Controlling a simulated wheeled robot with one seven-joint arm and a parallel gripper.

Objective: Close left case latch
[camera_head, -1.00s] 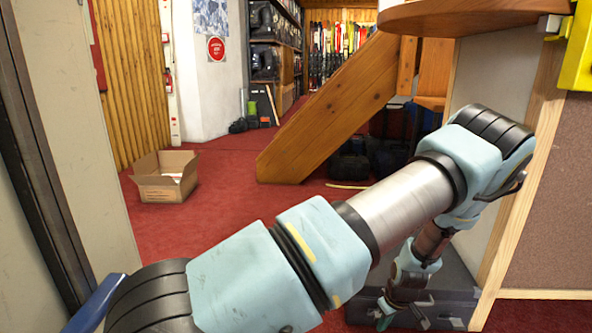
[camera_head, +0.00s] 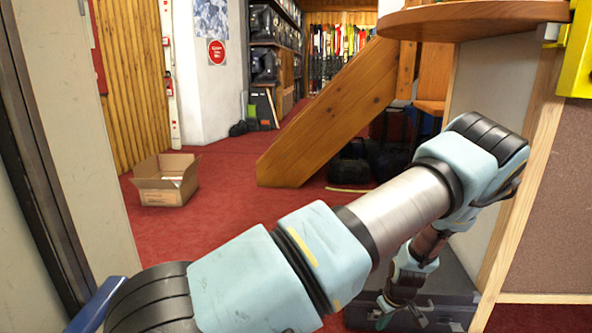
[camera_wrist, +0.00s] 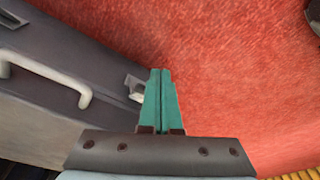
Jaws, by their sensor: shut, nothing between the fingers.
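A dark grey case (camera_head: 455,308) lies on the floor at the lower right of the head view, partly hidden by my arm. In the wrist view the case (camera_wrist: 95,65) fills the left side, with a pale handle (camera_wrist: 72,88) on its front. A small pale metal latch (camera_wrist: 134,87) is just left of my fingers; its flap is too small and partly covered to tell its position. A second latch (camera_wrist: 10,20) shows at the upper left edge. My gripper (camera_wrist: 160,72) has its teal fingers pressed together, empty, beside the near latch; I cannot tell if they touch it.
Red carpet (camera_wrist: 230,70) lies open to the right of the case. A wooden post (camera_head: 515,185) and a panel stand close to my arm, under a round wooden shelf (camera_head: 470,18). Dark bags (camera_head: 355,165) sit behind. An open cardboard box (camera_head: 165,182) stands far left.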

